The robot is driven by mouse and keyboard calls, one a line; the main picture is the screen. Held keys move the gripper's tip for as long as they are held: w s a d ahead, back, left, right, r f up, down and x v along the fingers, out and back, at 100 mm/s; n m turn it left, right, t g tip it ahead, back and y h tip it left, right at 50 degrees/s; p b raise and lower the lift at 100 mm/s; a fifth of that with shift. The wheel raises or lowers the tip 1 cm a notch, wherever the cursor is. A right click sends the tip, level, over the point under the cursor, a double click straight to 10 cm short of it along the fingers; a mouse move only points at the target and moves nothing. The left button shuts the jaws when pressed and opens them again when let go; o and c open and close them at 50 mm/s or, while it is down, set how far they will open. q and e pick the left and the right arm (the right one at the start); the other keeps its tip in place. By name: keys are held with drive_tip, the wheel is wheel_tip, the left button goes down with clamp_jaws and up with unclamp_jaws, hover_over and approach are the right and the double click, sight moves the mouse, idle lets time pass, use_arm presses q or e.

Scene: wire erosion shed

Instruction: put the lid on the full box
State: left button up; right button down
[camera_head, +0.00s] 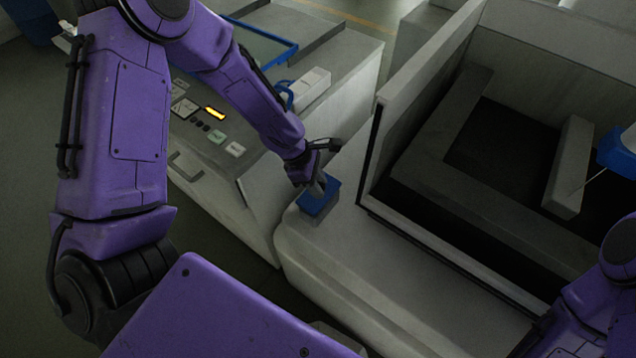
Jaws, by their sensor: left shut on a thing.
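A small blue lid (318,198) shows near the middle of the head view, flat at the left end of the pale machine ledge. My left gripper (321,186) points down onto it and is shut on it; the fingers hide part of its top. A greyish form shows just under the lid, but I cannot tell whether it is a box or whether the lid touches it. The contents of any box there are hidden. My right arm comes in at the lower right; its fingertips are not visible.
The pale ledge (370,255) is bare to the right of the lid. A raised machine wall (420,75) and dark tank (500,150) stand behind it. A control panel (205,120) and a pale block (310,86) with a blue loop are on the left cabinet.

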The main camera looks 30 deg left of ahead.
use_arm(q)
drive_tip(key=shift+d+f, duration=0.1)
drive_tip(key=shift+f, duration=0.4)
drive_tip(key=shift+p, duration=0.35)
drive_tip(key=shift+f, duration=0.5)
idle(0.3)
drive_tip(key=o, duration=1.1)
drive_tip(key=shift+o, duration=0.2)
drive_tip(key=shift+r, duration=0.1)
